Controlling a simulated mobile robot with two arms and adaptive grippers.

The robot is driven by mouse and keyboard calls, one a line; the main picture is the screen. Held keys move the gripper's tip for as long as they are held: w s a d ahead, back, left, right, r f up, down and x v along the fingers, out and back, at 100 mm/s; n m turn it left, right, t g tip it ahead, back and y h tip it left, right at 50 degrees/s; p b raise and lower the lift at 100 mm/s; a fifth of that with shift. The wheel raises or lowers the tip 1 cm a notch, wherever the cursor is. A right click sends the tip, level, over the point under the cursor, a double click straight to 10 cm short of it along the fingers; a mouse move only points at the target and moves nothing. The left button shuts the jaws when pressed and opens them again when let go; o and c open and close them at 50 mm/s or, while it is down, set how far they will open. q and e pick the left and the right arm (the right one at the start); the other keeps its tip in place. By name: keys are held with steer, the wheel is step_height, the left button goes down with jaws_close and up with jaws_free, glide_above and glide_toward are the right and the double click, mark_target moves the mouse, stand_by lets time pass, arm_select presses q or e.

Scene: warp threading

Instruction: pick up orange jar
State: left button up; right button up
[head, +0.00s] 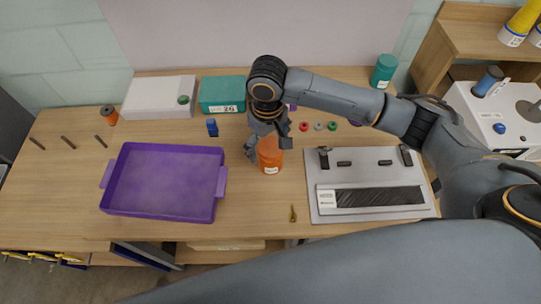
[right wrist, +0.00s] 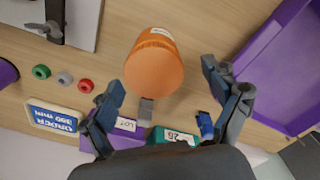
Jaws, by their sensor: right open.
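The orange jar (head: 270,157) stands upright on the wooden table near the middle in the head view, with a white label on its front. It also shows in the right wrist view (right wrist: 155,66), its orange lid facing the camera. My right gripper (head: 265,148) is right at the jar in the head view, partly covering its top. In the right wrist view my right gripper (right wrist: 162,78) has its fingers spread wide, one on each side of the jar, with visible gaps and nothing held. My left gripper is not in view.
A purple tray (head: 218,208) lies left of the jar. A grey board (head: 318,205) with a black strip lies to the right. A teal box (head: 221,94), a white box (head: 160,97) and a blue block (head: 212,127) stand behind. A small brass item (head: 293,214) lies in front.

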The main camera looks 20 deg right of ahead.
steer(key=f, duration=0.2)
steer(key=d+f+p, duration=0.1)
steer(key=f, duration=0.1)
steer(key=shift+s+f, duration=0.1)
steer(key=shift+f, duration=0.55)
steer(key=shift+a, duration=0.1)
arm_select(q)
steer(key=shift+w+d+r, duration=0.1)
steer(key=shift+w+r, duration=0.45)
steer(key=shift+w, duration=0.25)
arm_select(e)
steer(key=c, duration=1.4)
